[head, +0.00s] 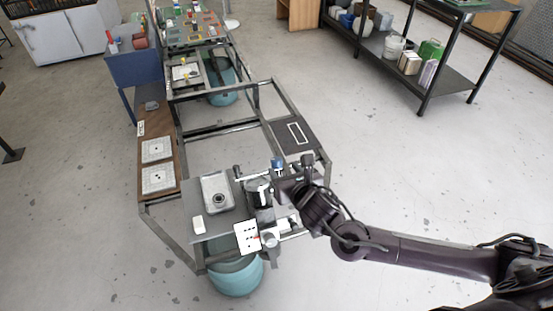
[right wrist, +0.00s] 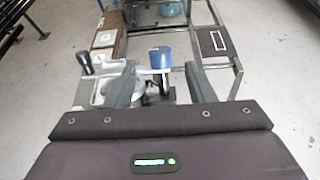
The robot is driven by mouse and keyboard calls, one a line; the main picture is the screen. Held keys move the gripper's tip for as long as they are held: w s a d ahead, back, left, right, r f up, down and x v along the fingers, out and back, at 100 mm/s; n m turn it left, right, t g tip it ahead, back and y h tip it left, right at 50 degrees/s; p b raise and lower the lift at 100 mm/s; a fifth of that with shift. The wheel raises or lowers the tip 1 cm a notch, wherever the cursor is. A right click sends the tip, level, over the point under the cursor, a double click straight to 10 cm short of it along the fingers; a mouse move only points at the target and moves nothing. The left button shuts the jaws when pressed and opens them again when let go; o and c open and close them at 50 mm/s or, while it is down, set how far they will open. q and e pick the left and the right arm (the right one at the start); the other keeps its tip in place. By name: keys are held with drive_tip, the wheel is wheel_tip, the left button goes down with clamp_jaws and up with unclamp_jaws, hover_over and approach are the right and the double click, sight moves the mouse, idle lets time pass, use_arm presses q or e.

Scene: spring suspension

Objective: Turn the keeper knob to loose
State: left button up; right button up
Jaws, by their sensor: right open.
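A blue knob (head: 277,163) stands on the fixture at the end of the metal frame; I take it for the keeper knob, but no label on it is readable. In the right wrist view the blue knob (right wrist: 160,57) sits on a pale stem, between and beyond my two fingertips. My right gripper (right wrist: 160,82) is open, with a finger on each side of the knob's line and a visible gap. In the head view my right gripper (head: 283,186) is beside the fixture, close to the knob; contact cannot be told. My left gripper is not in view.
A grey plate (head: 187,209) carries a light tray with a round part (head: 218,197). A white card with dark marks (head: 246,237) hangs at the fixture's front. A black-handled lever (right wrist: 84,62) stands left of the fingers. A teal bin (head: 238,280) is below.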

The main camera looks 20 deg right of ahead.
sight(278, 162)
drive_tip(key=shift+w, duration=0.35)
drive_tip(key=p+x, duration=0.1)
drive_tip(key=x, duration=0.4)
drive_tip(key=shift+w+f+p, duration=0.15)
drive_tip(key=shift+w+p, duration=0.25)
drive_tip(key=shift+w+f, duration=0.3)
drive_tip(key=shift+w, duration=0.2)
drive_tip(key=shift+c, duration=0.4)
drive_tip(key=c, duration=0.9)
drive_tip(key=shift+o, duration=0.2)
